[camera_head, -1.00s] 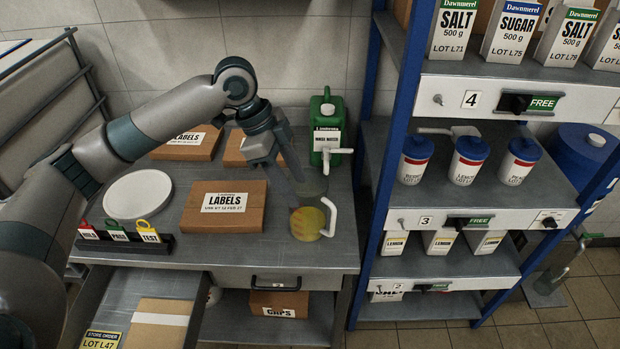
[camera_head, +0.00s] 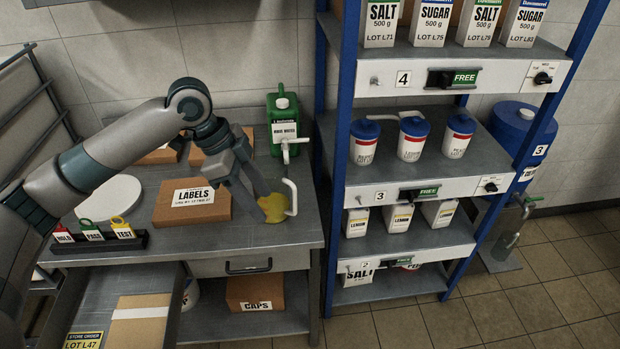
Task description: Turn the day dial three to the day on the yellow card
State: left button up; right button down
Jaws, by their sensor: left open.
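The day dial three (camera_head: 492,184) is a small white plate with a black knob at the right end of the shelf 3 front. Its lettering and pointer are too small to read. A card with a yellow label (camera_head: 84,340) reading "STORE ORDER LOT L47" shows at the bottom left; I see no readable day on it. My left gripper (camera_head: 265,192) is open above the worktop, beside and partly over a clear jug with yellow contents (camera_head: 273,209). It is well to the left of the dial and apart from it. My right gripper is not in view.
A blue-framed shelf rack (camera_head: 340,150) stands right of the worktop (camera_head: 240,233). Three blue-lidded tubs (camera_head: 411,141) stand on shelf 3. Another dial (camera_head: 543,77) sits on shelf 4. A green can (camera_head: 284,125) and a LABELS box (camera_head: 192,203) are near my left arm. Floor space is clear at right.

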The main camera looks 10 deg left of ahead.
pick_arm(q)
jog(key=s+d+f+n+t, duration=0.1)
jog(key=s+d+f+n, duration=0.15)
jog(key=f, duration=0.35)
jog(key=s+d+f+n+t+h, duration=0.1)
jog(key=s+d+f, duration=0.3)
jog(key=f, duration=0.2)
jog(key=s+d+f+n, duration=0.1)
jog(key=s+d+f, duration=0.25)
jog(key=f, duration=0.25)
jog(key=s+a+f+n+y, duration=0.2)
jog(key=s+a+f+n, duration=0.15)
jog(key=s, duration=0.35)
jog(key=s+a+f+n+t+y, duration=0.1)
jog(key=s+a+f+n+y, duration=0.15)
jog(key=s+a, duration=0.3)
jog(key=s+a+f+n+y, duration=0.1)
jog(key=s+a+f+n, duration=0.3)
jog(key=s, duration=0.4)
notch_tip(320, 180, down, 29)
jog(key=s+g+b, duration=0.1)
jog(key=s+a+f+g+b, duration=0.1)
jog(key=s+a+f, duration=0.2)
jog(key=s+f, duration=1.5)
jog(key=shift+a+f+g, duration=0.15)
jog(key=shift+f+g, duration=0.1)
jog(key=shift+g, duration=0.05)
